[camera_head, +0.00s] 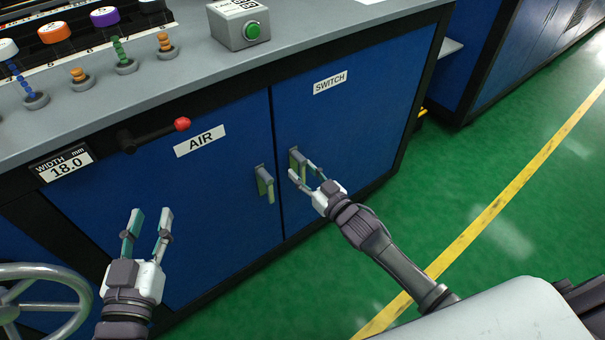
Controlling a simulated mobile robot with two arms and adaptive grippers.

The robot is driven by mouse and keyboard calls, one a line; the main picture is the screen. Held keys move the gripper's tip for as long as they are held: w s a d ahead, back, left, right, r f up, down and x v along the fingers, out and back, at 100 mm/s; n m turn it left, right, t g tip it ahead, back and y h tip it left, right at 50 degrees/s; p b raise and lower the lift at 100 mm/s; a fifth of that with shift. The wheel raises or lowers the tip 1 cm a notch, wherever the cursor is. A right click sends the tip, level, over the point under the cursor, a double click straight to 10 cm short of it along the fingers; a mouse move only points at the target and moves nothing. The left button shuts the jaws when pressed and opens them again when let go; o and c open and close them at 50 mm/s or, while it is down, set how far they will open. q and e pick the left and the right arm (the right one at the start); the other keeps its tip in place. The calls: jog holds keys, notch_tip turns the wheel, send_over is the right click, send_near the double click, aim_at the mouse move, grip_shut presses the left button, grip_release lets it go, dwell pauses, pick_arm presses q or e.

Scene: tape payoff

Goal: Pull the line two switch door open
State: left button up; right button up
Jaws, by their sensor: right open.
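The blue switch door (362,118), labelled SWITCH, is on the right of the cabinet front and looks closed. Its handle (297,160) is near its left edge, partly hidden by my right gripper. My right gripper (302,174) is open, with its fingertips at the handle; I cannot tell whether they touch it. My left gripper (149,221) is open and empty in front of the blue AIR door (215,215), well left of that door's handle (264,184).
A lever with a red knob (182,124) sticks out above the AIR door. A handwheel (45,300) stands at the lower left. A grey box with a green button (240,24) sits on the countertop. Green floor (480,190) with a yellow line is clear to the right.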

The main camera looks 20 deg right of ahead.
jog(key=shift+w+a, duration=0.1)
jog(key=shift+w, duration=0.15)
grip_shut()
dwell(0.3)
